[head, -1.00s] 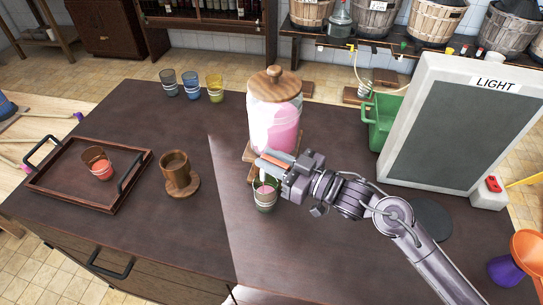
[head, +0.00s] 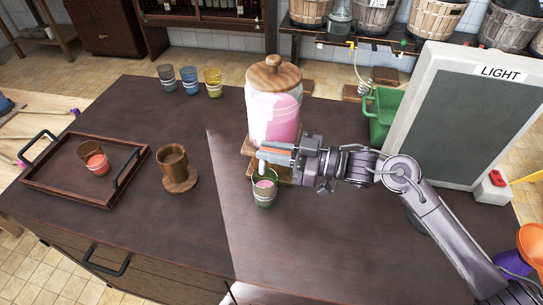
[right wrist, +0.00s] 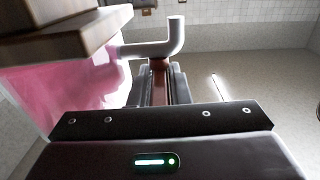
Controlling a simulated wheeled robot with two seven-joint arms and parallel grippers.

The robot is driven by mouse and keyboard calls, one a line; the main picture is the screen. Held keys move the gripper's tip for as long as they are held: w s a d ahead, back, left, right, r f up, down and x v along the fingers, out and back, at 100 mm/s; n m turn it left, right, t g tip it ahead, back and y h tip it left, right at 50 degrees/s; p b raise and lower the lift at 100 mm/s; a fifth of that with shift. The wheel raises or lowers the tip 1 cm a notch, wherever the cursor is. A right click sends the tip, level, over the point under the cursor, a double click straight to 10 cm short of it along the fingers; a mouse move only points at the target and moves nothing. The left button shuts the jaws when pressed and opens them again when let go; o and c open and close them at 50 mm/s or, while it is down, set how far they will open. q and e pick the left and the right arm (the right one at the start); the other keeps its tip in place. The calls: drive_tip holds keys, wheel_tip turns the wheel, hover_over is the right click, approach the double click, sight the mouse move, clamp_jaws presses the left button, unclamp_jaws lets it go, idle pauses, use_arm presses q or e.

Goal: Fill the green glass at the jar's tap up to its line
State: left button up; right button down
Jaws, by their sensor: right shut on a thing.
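The jar (head: 273,118) with a wooden lid holds pink drink and stands on a wooden stand (head: 248,147). The green glass (head: 264,197) stands upright below the pale tap spout (head: 262,165), at the front of the stand, with pink drink in it. I cannot read its level against the line. My right gripper (head: 278,154) is at the tap, above the glass. In the right wrist view the tap spout (right wrist: 174,38) shows beside the jar, and the gripper is shut on the reddish-brown tap handle (right wrist: 158,82). My left gripper is not in view.
Several coloured glasses (head: 190,80) stand at the back left. A tray (head: 66,189) with a small cup and a wooden mug (head: 173,167) are on the left. A green bin (head: 383,113) and the light panel (head: 440,120) stand on the right. The front counter is clear.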

drive_tip(key=shift+n+g, duration=0.3)
drive_tip(key=shift+g, duration=0.1)
drive_tip(key=c, duration=1.7)
unclamp_jaws()
drive_tip(key=shift+s+d+b, duration=0.2)
drive_tip(key=shift+d+b, duration=0.2)
drive_tip(key=shift+d, duration=0.9)
drive_tip(key=shift+s+d+b, duration=0.25)
drive_tip(key=shift+d+b, duration=0.15)
drive_tip(key=shift+d, duration=0.85)
drive_tip(key=shift+s+d+b, duration=0.2)
drive_tip(key=shift+d+b, duration=0.2)
drive_tip(key=shift+d, duration=0.9)
